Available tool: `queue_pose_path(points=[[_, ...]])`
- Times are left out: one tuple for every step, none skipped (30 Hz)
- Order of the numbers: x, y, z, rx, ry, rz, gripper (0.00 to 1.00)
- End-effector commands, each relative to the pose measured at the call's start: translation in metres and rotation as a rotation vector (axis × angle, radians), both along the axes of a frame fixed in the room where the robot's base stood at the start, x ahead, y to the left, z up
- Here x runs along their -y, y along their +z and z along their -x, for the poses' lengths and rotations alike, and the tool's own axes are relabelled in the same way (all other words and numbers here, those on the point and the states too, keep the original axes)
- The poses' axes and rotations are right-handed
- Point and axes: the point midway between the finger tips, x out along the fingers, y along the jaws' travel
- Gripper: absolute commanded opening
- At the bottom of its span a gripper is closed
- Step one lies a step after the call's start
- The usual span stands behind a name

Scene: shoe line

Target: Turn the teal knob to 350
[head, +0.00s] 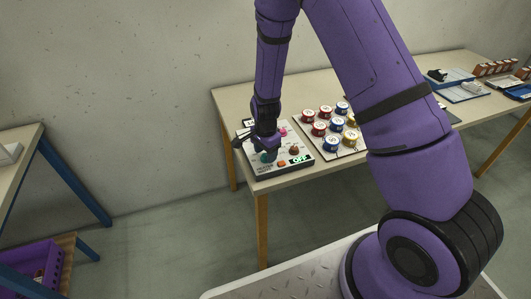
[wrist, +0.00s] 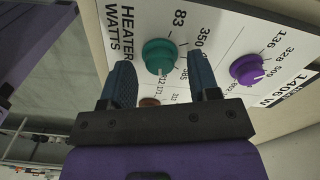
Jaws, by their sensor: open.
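The teal knob (wrist: 160,57) is on a white control panel (wrist: 115,25) printed "HEATER WATTS", with 83 and 350 among the numbers around it. In the wrist view my gripper (wrist: 161,64) is open, with one finger on each side of the knob and gaps showing. I cannot tell how deep the fingertips reach. The knob's pointer is not clear to me. In the head view my gripper (head: 264,144) is over the left part of the panel and the teal knob (head: 268,157) is partly hidden by it.
A purple knob (wrist: 247,69) is beside the teal one, near a label reading 1406 W. A pink knob (head: 282,132), a brown knob (head: 294,150), an orange button (head: 281,163) and a green "OFF" display (head: 301,160) are close by. Several coloured spools (head: 319,129) stand to the right.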

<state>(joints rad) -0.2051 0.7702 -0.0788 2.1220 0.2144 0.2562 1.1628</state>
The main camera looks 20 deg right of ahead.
Motion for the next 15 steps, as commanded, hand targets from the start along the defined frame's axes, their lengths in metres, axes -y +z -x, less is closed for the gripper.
queue_pose_path(points=[[0.0,-0.0026,-0.0001,0.0,0.0,0.0,0.56],[-0.0001,-0.0036,-0.0001,0.0,0.0,0.0,0.56],[-0.0001,-0.0046,-0.0001,0.001,0.0,0.0,0.56],[-0.0003,-0.005,-0.0001,0.001,0.0,0.0,0.56],[-0.0002,-0.0052,-0.0002,0.001,0.0,0.0,0.56],[-0.0003,-0.0054,-0.0001,0.001,0.0,0.0,0.56],[-0.0002,-0.0053,-0.0002,0.001,0.0,0.0,0.56],[-0.0002,-0.0053,-0.0002,0.001,0.0,0.0,0.56],[-0.0002,-0.0052,-0.0002,0.001,0.0,0.0,0.56],[-0.0002,-0.0051,-0.0002,0.001,0.0,0.0,0.56],[-0.0002,-0.0051,-0.0002,0.001,0.0,0.0,0.56],[-0.0001,-0.005,-0.0002,0.001,0.0,0.0,0.49],[-0.0001,-0.005,-0.0002,0.001,0.0,0.0,0.42],[-0.0001,-0.005,-0.0002,0.001,0.0,0.0,0.35],[0.0,-0.005,-0.0001,0.001,0.001,0.0,0.26]])
